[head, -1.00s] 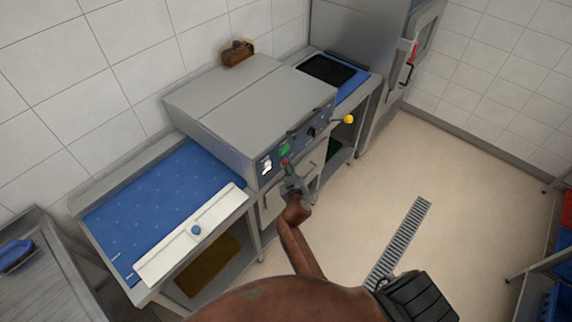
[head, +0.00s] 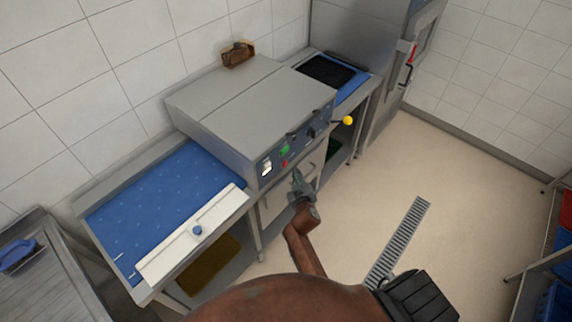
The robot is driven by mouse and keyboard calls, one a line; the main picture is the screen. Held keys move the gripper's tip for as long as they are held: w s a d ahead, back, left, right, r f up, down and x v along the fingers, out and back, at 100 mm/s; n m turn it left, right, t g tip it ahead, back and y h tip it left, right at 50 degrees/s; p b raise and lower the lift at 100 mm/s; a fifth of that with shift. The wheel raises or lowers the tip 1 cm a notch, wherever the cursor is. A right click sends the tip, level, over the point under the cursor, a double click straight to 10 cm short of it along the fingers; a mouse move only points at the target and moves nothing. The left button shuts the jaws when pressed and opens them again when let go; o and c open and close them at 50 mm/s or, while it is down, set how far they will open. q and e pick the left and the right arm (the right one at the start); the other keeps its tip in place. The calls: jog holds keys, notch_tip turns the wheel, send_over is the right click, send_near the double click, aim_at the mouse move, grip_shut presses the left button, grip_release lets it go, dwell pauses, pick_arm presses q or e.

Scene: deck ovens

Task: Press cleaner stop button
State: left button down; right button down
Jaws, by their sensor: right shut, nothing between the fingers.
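The cleaner is a grey box-shaped machine (head: 235,100) with a dark control panel on its front. The panel carries a red button (head: 284,163), a green button (head: 284,150), a white switch or label (head: 266,167) and a dark knob (head: 311,133). My right gripper (head: 296,174) is shut and empty. It is in front of the panel, a little below and to the right of the red button, and appears apart from it. My left gripper is not in view.
A blue mat bed (head: 160,205) with a white bar (head: 190,236) lies left of the machine. A yellow ball knob (head: 348,120) sticks out at its right. A brown object (head: 237,54) is behind it. Open floor with a drain grate (head: 398,243) lies to the right.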

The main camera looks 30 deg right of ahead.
jog(key=shift+s+d+p, duration=0.2)
jog(key=shift+s+d, duration=0.05)
jog(key=shift+s, duration=0.4)
jog(key=shift+s+d+p, duration=0.15)
jog(key=shift+s+d, duration=0.05)
jog(key=shift+s, duration=0.4)
jog(key=s+a+f+g+y+b, duration=0.15)
jog(key=s+f, duration=0.45)
jog(key=f, duration=0.7)
jog(key=s+a+f+n+g+y+b, duration=0.1)
jog(key=s+a+f+g, duration=0.15)
jog(key=s+f, duration=0.7)
jog(key=s+a+f+g+y+b, duration=0.15)
jog(key=s+f, duration=0.25)
jog(key=f, duration=1.2)
jog(key=s+f+g, duration=0.2)
jog(key=s+f, duration=0.4)
jog(key=s, duration=0.6)
jog(key=s+d+f+g+b, duration=0.1)
jog(key=s+f, duration=0.5)
jog(key=s, duration=0.6)
jog(key=s+f+m+g+y+b, duration=0.1)
jog(key=s+f+g, duration=0.3)
jog(key=s, duration=0.8)
notch_tip(320, 180, down, 3)
jog(key=shift+s+d+r, duration=0.1)
jog(key=shift+s+d, duration=0.1)
jog(key=shift+s, duration=0.05)
